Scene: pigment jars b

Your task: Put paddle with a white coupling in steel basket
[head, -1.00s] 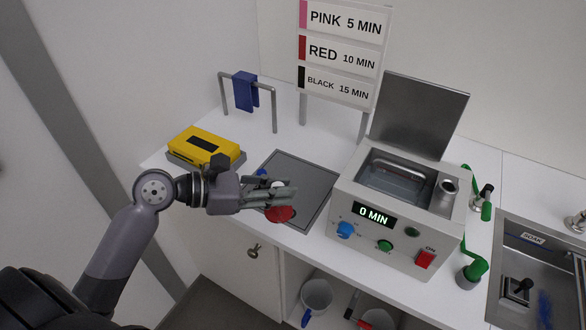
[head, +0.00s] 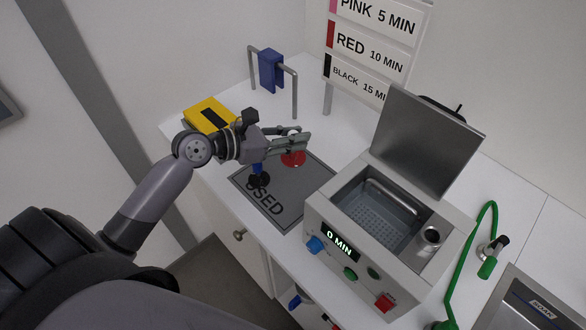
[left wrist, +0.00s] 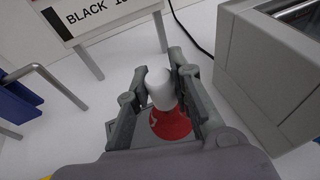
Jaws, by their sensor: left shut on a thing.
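My left gripper (head: 298,140) is shut on the red paddle (head: 293,159) with a white coupling, over the far part of the grey mat. In the left wrist view the white coupling (left wrist: 160,88) stands between the fingers (left wrist: 158,100), with the red paddle body (left wrist: 171,123) below it. It appears to be held above the surface. The steel basket (head: 372,222) is a perforated tray with a handle, inside the grey machine (head: 345,268) to the right of the gripper. The machine's lid (head: 427,140) is open. My right gripper is out of view.
A blue-and-black paddle (head: 258,178) is on the grey mat (head: 290,212) marked USED, just beneath the gripper. A yellow case (head: 207,115), a rail with a blue clip (head: 270,70) and a time sign (head: 370,45) stand behind. A green hose (head: 468,255) runs at right.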

